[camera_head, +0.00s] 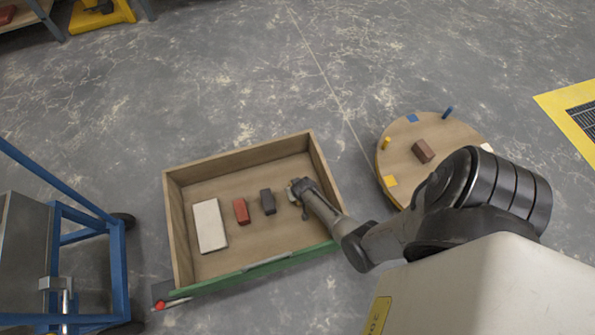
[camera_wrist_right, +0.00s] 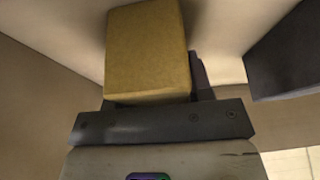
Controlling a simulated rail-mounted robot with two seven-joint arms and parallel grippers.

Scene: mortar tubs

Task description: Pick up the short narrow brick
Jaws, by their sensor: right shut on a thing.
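My right gripper (camera_head: 299,190) reaches down into the right part of a wooden tray (camera_head: 240,166). It is shut on a tan-yellow brick (camera_wrist_right: 147,50), which fills the top middle of the right wrist view. In the head view the gripper mostly hides this brick. I cannot tell whether the brick touches the tray floor. To its left in the head view lie a dark grey brick (camera_head: 268,202), a red brick (camera_head: 241,211) and a wide white slab (camera_head: 209,226). The dark grey brick also shows at the right of the right wrist view (camera_wrist_right: 290,55). My left gripper is not in view.
The tray has raised walls and a green front edge (camera_head: 225,284). A round wooden top (camera_head: 403,161) at right holds a brown brick (camera_head: 423,151) and small blue and yellow pieces. A blue-framed cart (camera_head: 118,270) stands at left. Open floor lies beyond the tray.

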